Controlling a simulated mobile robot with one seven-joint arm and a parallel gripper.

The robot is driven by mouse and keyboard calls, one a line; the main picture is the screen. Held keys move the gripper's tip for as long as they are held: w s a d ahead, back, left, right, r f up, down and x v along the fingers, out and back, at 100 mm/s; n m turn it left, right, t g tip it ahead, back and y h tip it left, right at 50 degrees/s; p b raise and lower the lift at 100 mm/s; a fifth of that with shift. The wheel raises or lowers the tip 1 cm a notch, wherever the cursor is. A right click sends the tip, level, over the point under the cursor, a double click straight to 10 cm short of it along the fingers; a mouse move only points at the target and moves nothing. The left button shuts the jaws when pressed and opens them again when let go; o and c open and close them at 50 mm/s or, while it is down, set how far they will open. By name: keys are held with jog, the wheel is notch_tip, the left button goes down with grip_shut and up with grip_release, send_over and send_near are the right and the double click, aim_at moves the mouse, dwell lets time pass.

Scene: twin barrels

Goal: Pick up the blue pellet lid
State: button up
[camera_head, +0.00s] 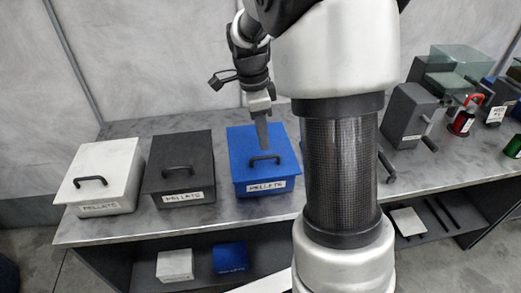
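The blue pellet lid (272,144) covers the blue box labelled PELLETS (264,187) on the grey table. A dark handle (264,159) stands on the lid's front part. My gripper (264,147) points down over the lid, with its fingers just behind or above the handle. From this view I cannot tell whether the fingers touch the handle. The fingers look like one narrow piece, so any gap between them is hidden. My arm hides the area right of the blue box.
A black pellet box (179,166) and a white pellet box (101,177) stand left of the blue one. Grey equipment (411,112) and a red-handled item (463,118) stand at the right. The table's front edge (150,229) is clear. Smaller boxes sit on the shelf below.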

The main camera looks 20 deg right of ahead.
send_over(248, 163)
jog(key=s+d, duration=0.3)
jog(key=d, duration=0.1)
jog(key=f, duration=0.7)
jog(key=shift+w+f, duration=0.15)
jog(key=shift+w, duration=0.1)
jog(key=shift+c, duration=0.3)
grip_shut()
dwell(0.3)
